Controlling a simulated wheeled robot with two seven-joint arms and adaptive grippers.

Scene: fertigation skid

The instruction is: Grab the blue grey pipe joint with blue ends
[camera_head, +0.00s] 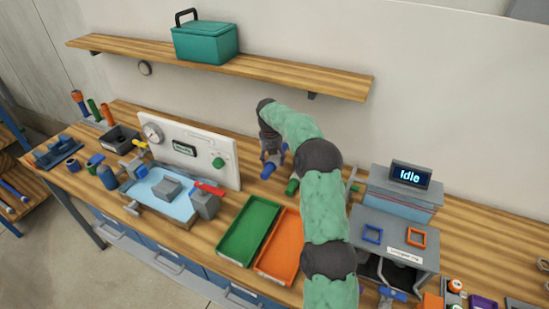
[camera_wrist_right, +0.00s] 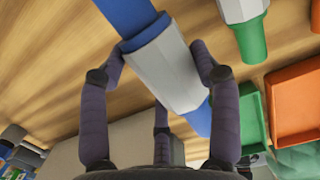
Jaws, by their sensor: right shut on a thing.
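The grey pipe joint with blue ends (camera_wrist_right: 165,62) lies between the fingers of my right gripper (camera_wrist_right: 162,58) in the right wrist view. The fingers are shut on its pale grey middle, and a blue end sticks out on each side. In the head view part of the joint (camera_head: 268,168) shows on the bench near the wall. From these views I cannot tell whether the joint touches the bench. My left gripper is not in view.
A similar joint with green ends (camera_wrist_right: 251,36) lies close by to the right. A green tray (camera_head: 250,232) and an orange tray (camera_head: 281,249) are nearer the bench front. A white gauge panel (camera_head: 212,153) stands to the left, and a grey machine (camera_head: 397,238) to the right.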

